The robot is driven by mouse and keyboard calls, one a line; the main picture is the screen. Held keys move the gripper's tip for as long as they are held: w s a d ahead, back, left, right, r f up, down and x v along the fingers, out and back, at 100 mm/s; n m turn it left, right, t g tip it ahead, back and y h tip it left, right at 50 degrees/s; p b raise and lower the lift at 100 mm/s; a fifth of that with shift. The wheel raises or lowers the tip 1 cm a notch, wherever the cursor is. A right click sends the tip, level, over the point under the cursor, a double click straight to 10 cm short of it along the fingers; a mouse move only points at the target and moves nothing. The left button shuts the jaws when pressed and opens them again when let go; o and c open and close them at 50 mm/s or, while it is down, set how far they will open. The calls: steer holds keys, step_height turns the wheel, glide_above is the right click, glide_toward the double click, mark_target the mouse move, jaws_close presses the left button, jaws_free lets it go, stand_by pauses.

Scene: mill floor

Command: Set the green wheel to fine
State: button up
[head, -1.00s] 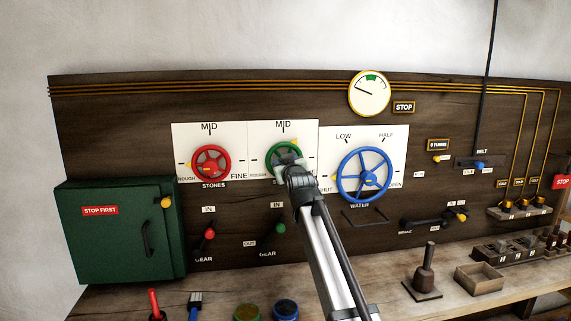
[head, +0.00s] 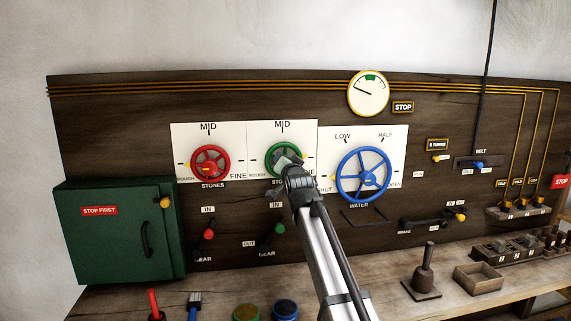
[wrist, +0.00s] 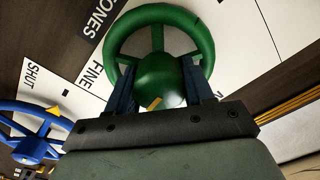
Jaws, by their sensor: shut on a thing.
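The green wheel (head: 272,160) is on the white dial plate (head: 258,135) right of the red wheel, with MID above it and ROUGH at its left. My gripper (head: 285,163) covers its lower right part. A yellow mark (head: 302,156) shows at the wheel's right side. In the wrist view the green wheel (wrist: 160,18) has my gripper's fingers (wrist: 161,88) on either side of its hub, shut on it.
The red wheel (head: 196,163) is to the left, its yellow mark towards ROUGH. The blue water wheel (head: 364,148) is close on the right. Two gear levers, red-knobbed (head: 209,233) and green-knobbed (head: 280,228), are below. A green cabinet (head: 110,250) stands at the left.

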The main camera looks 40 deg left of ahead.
steer(key=shift+f+m, duration=0.1)
steer(key=shift+m, duration=0.8)
steer(key=o, duration=1)
steer(key=shift+d, duration=0.1)
steer(key=v, duration=1.3)
steer(key=shift+s+d, duration=0.2)
steer(key=shift+s, duration=0.1)
steer(key=shift+w+f, duration=0.1)
